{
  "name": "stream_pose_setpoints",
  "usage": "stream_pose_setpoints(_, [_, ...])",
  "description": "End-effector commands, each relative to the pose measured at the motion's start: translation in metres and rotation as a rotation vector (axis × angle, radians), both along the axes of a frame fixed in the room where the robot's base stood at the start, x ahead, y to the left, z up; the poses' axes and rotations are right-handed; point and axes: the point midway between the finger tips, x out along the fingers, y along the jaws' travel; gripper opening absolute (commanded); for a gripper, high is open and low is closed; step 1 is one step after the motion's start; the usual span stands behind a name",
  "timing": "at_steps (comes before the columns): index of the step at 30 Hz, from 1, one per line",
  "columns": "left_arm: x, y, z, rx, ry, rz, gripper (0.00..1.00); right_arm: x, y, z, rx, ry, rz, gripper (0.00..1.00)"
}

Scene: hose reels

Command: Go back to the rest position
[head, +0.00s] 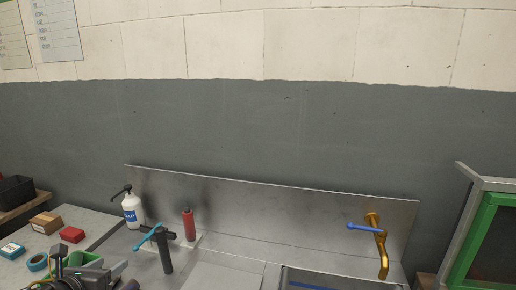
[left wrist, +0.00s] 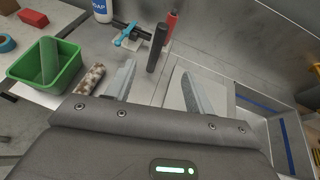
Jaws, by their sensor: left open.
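My left gripper (left wrist: 158,70) shows in the left wrist view with its two fingers spread apart and nothing between them. It is over the grey worktop beside the sink. In the head view, dark parts of my left arm show at the bottom left corner, in front of a green bin (head: 88,258). The bin also shows in the left wrist view (left wrist: 62,82), to the left of the fingers. A mottled cylinder (left wrist: 89,79) lies between the bin and the left finger. My right gripper is in neither view.
A brass tap (head: 382,255) is over the sink (head: 340,274). A green-framed cabinet (head: 480,235) stands right.

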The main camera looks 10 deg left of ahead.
Motion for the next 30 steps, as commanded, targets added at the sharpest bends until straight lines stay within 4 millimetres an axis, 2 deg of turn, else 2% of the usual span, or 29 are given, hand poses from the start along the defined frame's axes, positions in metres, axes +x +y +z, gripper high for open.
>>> stream_pose_setpoints(11, [0.005, -0.071, -0.042, -0.320, 0.062, 0.040, 0.54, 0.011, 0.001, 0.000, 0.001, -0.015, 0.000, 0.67])
stream_pose_setpoints(19, [-0.011, -0.146, -0.089, -0.772, 0.166, 0.213, 0.54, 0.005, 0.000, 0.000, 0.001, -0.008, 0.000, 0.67])
stream_pose_setpoints(22, [-0.029, -0.180, -0.112, -1.036, 0.228, 0.376, 0.54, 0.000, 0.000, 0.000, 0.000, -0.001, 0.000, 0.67])
stream_pose_setpoints(24, [-0.045, -0.199, -0.129, -1.245, 0.269, 0.549, 0.54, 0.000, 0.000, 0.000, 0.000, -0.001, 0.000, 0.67])
stream_pose_setpoints(27, [-0.073, -0.213, -0.153, -1.509, 0.305, 0.844, 0.54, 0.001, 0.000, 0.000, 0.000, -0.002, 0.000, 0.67])
stream_pose_setpoints(30, [-0.101, -0.216, -0.174, -1.694, 0.306, 1.133, 0.54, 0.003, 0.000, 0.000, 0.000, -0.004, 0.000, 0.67])
